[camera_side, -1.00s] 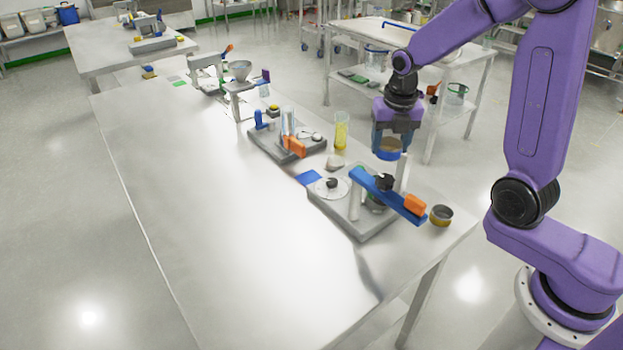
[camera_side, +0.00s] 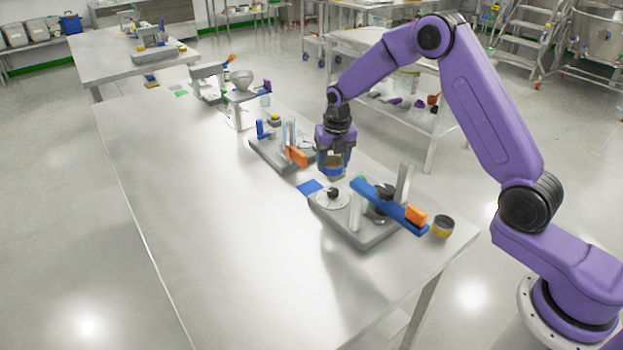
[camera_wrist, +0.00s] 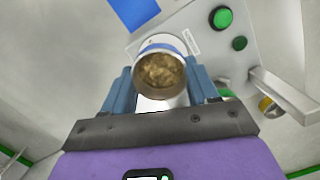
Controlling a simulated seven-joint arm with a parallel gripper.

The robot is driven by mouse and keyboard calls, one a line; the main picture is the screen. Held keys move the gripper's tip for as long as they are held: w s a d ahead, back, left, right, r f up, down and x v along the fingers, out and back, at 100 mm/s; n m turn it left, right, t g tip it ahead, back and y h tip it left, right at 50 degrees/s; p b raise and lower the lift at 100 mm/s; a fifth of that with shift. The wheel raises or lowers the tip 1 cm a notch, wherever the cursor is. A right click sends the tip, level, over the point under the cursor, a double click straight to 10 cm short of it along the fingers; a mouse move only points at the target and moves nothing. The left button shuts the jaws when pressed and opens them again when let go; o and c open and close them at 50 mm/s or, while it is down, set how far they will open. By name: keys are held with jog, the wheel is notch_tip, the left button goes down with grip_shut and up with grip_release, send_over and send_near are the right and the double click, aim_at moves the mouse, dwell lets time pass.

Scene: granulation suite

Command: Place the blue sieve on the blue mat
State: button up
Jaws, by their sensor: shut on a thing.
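The blue sieve (camera_side: 333,170) is held between the fingers of my gripper (camera_side: 334,163), above the table. In the wrist view the sieve (camera_wrist: 160,72) is round, with a metal wall, a blue band at its far rim and brownish grainy contents or mesh inside. My gripper's fingers (camera_wrist: 161,88) are shut on its two sides. The blue mat (camera_side: 310,187) lies flat on the table, just left of and nearer than the held sieve in the side view. In the wrist view the mat (camera_wrist: 134,10) is at the top edge, ahead of the sieve and partly cut off.
A grey-based device with a blue bar (camera_side: 388,205) and a white disc (camera_side: 333,198) stands right of the mat. Another device with an orange block (camera_side: 296,156) stands behind it. A yellow-banded sieve (camera_side: 442,226) sits at the table's right edge. The table's left side is clear.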

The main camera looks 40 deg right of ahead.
jog(key=w+f, duration=0.4)
jog(key=w, duration=0.1)
jog(key=w+f, duration=0.2)
jog(key=shift+w+f, duration=0.1)
jog(key=shift+w, duration=0.15)
jog(key=shift+w+a+f, duration=0.1)
jog(key=shift+w+f, duration=0.65)
jog(key=shift+f, duration=1.5)
jog(key=shift+f, duration=0.25)
jog(key=o, duration=1.2)
